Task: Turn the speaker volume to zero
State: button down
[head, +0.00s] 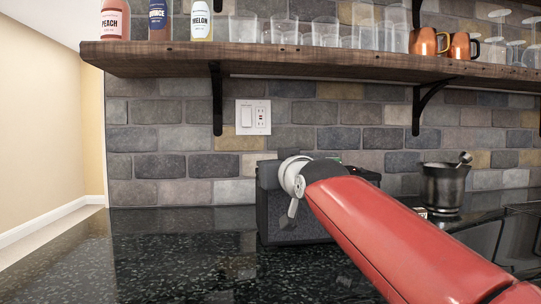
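The speaker (274,224) is a dark grey-black box standing on the black counter against the brick wall, near the middle of the head view. My red arm crosses in front of it from the lower right and hides much of its right side and top. My gripper (293,209) is at the end of the arm, in front of the speaker's upper left part. A pale finger-like part points downward there. Whether it touches the speaker, and whether the fingers are open or shut, I cannot tell. No volume knob is clearly visible.
A dark metal cup (444,188) with a tool in it stands right of the speaker. A wooden shelf (300,62) with bottles, glasses and copper mugs hangs above on black brackets. The glossy counter (180,250) is clear on the left. An outlet plate (253,117) is on the wall.

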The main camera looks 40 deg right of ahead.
jog(key=shift+f, duration=0.1)
dwell(0.5)
jog(key=c, duration=1.3)
grip_release()
jog(key=shift+s, duration=0.1)
jog(key=b+v, duration=0.1)
jog(key=v, duration=0.6)
jog(key=shift+s+y, duration=0.3)
